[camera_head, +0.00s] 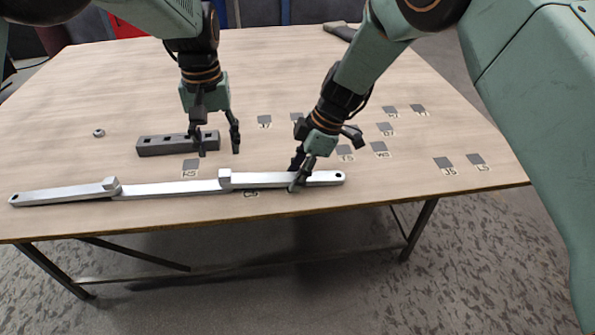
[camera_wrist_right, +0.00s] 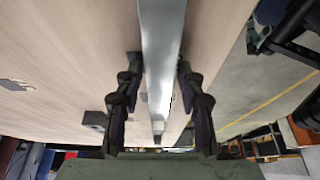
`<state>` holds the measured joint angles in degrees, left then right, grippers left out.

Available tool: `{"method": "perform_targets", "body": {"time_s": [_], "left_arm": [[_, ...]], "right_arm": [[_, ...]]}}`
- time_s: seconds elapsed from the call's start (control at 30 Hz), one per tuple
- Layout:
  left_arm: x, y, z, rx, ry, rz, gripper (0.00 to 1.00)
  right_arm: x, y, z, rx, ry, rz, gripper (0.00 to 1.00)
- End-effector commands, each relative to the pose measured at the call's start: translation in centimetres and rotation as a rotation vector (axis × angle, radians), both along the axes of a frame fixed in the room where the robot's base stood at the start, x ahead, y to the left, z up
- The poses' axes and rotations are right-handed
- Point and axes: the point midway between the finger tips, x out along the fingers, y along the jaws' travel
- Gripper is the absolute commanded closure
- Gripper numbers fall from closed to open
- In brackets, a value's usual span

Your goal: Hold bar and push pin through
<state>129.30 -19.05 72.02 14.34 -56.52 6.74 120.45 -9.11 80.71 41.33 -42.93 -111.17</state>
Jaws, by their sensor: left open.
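A long silver bar (camera_head: 170,189), with raised blocks along it and a hole at each end, lies along the table's front edge. My right gripper (camera_head: 298,181) is down at its right part, with a finger on each side. My left gripper (camera_head: 219,148) is open, low at the right end of a dark grey block (camera_head: 165,146) with square openings. One finger overlaps the block; the other stands right of it. I cannot make out a pin.
A small metal nut (camera_head: 99,132) lies left of the block. Several grey labelled squares, such as one marked square (camera_head: 191,165), lie flat across the table. The table's middle back (camera_head: 130,75) is clear. The front edge is close to the bar.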

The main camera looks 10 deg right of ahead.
Motion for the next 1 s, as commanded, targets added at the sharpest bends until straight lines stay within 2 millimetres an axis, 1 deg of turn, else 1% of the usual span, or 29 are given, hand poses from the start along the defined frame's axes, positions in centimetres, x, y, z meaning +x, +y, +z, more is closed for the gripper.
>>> {"method": "perform_targets", "body": {"time_s": [0.03, 0.17, 0.43, 0.57, 0.67, 0.8, 1.0], "left_arm": [[0.0, 0.0, 0.0, 0.000, 0.000, 0.000, 0.50], [0.0, 0.0, 0.0, 0.000, 0.000, 0.000, 0.50], [0.0, 0.0, 0.0, 0.000, 0.000, 0.000, 0.50], [0.0, 0.0, 0.0, 0.000, 0.000, 0.000, 0.50], [0.0, 0.0, 0.0, 0.000, 0.000, 0.000, 0.50], [0.0, 0.0, 0.0, 0.000, 0.000, 0.000, 0.50], [0.0, 0.0, 0.0, 0.000, 0.000, 0.000, 0.50]], "right_arm": [[0.0, 0.0, 0.0, 0.000, 0.000, 0.000, 0.54], [0.0, 0.0, 0.0, 0.000, 0.000, 0.000, 0.44], [0.0, 0.0, 0.0, 0.000, 0.000, 0.000, 0.44], [0.1, -0.3, 0.8, 0.001, -0.002, -0.001, 0.44], [0.1, -0.9, 2.3, 0.001, -0.004, -0.001, 0.44], [0.0, -2.0, 5.0, 0.001, -0.005, -0.002, 0.44], [-0.1, -3.5, 8.5, 0.001, -0.003, -0.001, 0.44]]}}
